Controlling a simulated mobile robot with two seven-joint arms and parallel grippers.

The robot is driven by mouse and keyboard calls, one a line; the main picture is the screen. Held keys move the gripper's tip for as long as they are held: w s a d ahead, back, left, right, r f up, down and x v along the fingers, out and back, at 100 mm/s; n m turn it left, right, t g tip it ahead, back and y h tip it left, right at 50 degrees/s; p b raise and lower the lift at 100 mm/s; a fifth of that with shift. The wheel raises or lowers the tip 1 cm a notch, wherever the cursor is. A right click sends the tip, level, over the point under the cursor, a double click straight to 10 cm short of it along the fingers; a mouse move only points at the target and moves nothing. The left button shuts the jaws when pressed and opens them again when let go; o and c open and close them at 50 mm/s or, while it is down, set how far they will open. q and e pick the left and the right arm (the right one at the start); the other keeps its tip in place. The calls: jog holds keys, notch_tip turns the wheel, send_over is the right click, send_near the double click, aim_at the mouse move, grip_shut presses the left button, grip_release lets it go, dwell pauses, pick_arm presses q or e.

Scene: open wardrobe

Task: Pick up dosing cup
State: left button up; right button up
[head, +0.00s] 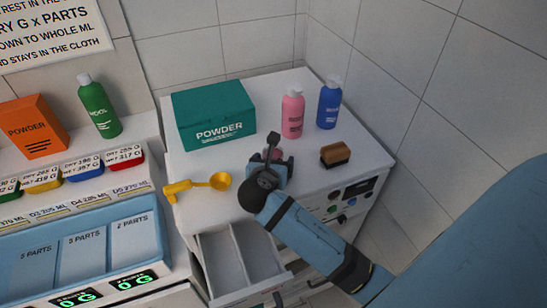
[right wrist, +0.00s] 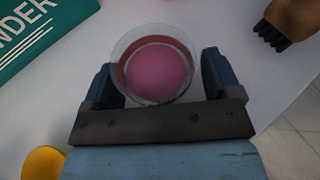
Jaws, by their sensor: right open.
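The dosing cup (right wrist: 155,68) is a clear round cup with pink inside, standing on the white top. It lies between the two fingers of my right gripper (right wrist: 158,80), which is open; a small gap shows beside the right finger, and I cannot tell whether the left finger touches the cup. In the head view the cup is mostly hidden by my right gripper (head: 270,165), with only a bit of pink showing. My left gripper is not in view.
On the same top stand a teal powder box (head: 214,114), a pink bottle (head: 292,117), a blue bottle (head: 329,106), a brown brush (head: 335,154) and a yellow scoop (head: 200,183). An open drawer (head: 237,262) sticks out below the front edge.

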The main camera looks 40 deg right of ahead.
jog(key=shift+s+a, duration=0.1)
jog(key=shift+s+a+r, duration=0.1)
jog(key=shift+r, duration=0.05)
jog(key=shift+c, duration=1.2)
jog(key=c, duration=0.8)
notch_tip(320, 180, up, 20)
jog(key=shift+f+b, duration=0.1)
jog(key=shift+b, duration=0.2)
